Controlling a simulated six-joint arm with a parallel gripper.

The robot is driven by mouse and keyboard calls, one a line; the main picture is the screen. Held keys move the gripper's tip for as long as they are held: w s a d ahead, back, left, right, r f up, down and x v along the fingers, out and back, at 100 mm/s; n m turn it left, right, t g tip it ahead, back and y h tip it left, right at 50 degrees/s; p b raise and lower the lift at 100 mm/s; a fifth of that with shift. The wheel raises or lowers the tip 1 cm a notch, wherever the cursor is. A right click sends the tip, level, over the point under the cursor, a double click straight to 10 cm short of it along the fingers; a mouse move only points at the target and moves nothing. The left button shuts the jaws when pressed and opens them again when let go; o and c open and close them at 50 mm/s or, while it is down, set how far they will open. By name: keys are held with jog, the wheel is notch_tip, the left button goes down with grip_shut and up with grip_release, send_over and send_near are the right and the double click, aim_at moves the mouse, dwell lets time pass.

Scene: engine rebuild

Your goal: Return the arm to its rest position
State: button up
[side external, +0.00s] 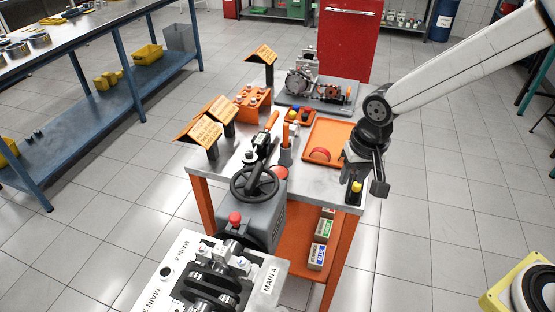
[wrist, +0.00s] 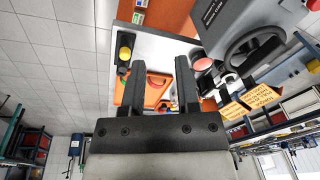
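My gripper (side external: 367,180) hangs over the right edge of the small work table (side external: 226,176). In the wrist view, my gripper (wrist: 160,68) has its two dark fingers apart, with nothing held between them. Beyond the gap lies the orange tray (wrist: 129,93), which shows in the side view (side external: 336,131) left of my gripper. A red curved part (side external: 320,154) lies in it. A dark fixture with a yellow knob (side external: 357,187) stands at the table's right corner, close to my gripper in the picture; whether they touch is unclear.
A grey machine with a handwheel (side external: 254,184) stands at the table's front. Engine parts sit on a grey plate (side external: 312,97) at the back. Orange sign stands (side external: 207,131) are on the left. A blue bench (side external: 62,47) stands far left.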

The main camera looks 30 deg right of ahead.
jog(key=s+d+n+t, duration=0.1)
jog(key=s+d+n, duration=0.2)
jog(key=s+d, duration=0.6)
jog(key=shift+d+f+n, duration=0.3)
jog(key=shift+d+n, duration=0.1)
jog(key=shift+d, duration=1.05)
